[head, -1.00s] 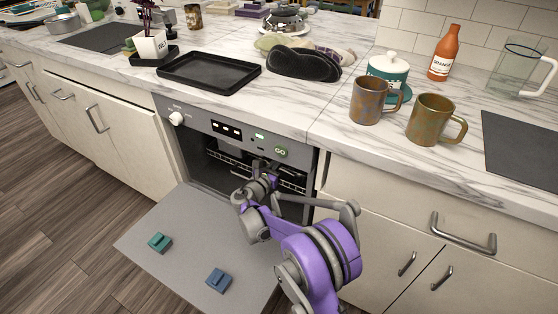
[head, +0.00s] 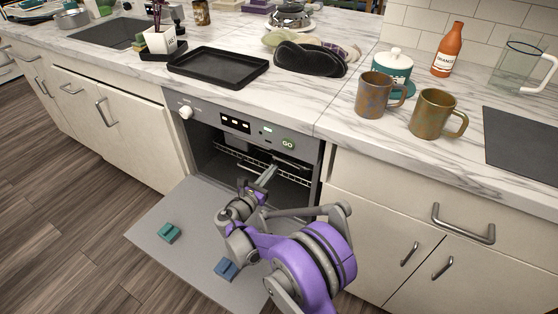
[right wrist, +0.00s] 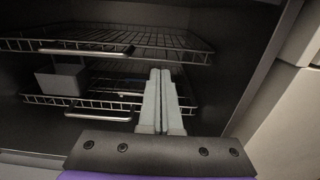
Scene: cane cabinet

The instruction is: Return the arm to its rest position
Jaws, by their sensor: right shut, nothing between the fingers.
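My right gripper (head: 268,174) is shut and empty at the mouth of the open dishwasher (head: 203,158), with its arm coming in from the lower right. In the right wrist view its two pale fingers (right wrist: 160,100) lie side by side, pointing into the dark cavity. They overlap the wire racks in the picture; whether they touch them I cannot tell. The upper rack (right wrist: 190,50) and lower rack (right wrist: 50,100) each have a front handle. A grey box-like holder (right wrist: 62,80) sits at the left in the lower rack. My left gripper is not in view.
The dishwasher door (head: 175,265) is folded down, with a teal block (head: 169,233) and a blue block (head: 226,269) on it. Two brown mugs (head: 374,95) (head: 434,113), a black tray (head: 218,67) and an orange bottle (head: 447,50) stand on the marble counter (head: 330,120).

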